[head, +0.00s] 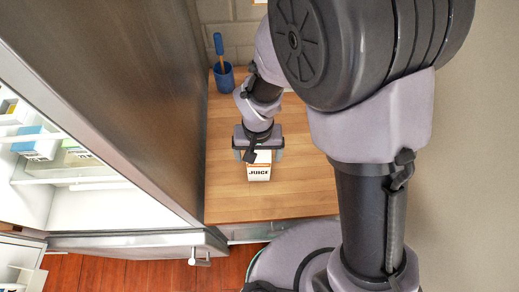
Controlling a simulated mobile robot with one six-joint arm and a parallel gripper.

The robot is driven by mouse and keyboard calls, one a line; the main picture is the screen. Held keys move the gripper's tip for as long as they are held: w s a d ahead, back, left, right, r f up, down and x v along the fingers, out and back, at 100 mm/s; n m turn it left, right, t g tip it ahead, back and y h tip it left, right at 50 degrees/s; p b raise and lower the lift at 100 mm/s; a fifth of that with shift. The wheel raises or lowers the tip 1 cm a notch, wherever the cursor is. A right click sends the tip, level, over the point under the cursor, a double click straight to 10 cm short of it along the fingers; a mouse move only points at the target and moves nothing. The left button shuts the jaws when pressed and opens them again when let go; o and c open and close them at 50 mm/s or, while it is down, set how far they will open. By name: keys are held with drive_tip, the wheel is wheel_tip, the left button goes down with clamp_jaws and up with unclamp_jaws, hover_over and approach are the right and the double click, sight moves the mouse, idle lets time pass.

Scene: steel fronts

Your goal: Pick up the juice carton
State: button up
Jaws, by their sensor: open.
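The juice carton (259,172) stands on the wooden counter (305,190), white with an orange band and the word JUICE on its front. My gripper (259,156) is at the carton's upper part, seen from above, with a finger on either side of it. The jaws are open.
A blue cup with a blue-handled utensil (222,76) stands at the back left of the counter. A tall steel fridge side (130,80) borders the counter on the left; its open interior (85,190) holds cartons. Bare counter lies in front of the juice carton.

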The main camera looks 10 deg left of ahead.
drive_tip(key=shift+f, duration=0.6)
drive_tip(key=shift+d, duration=0.1)
drive_tip(key=shift+c, duration=0.9)
clamp_jaws()
drive_tip(key=shift+r, duration=0.1)
drive_tip(key=shift+r, duration=0.1)
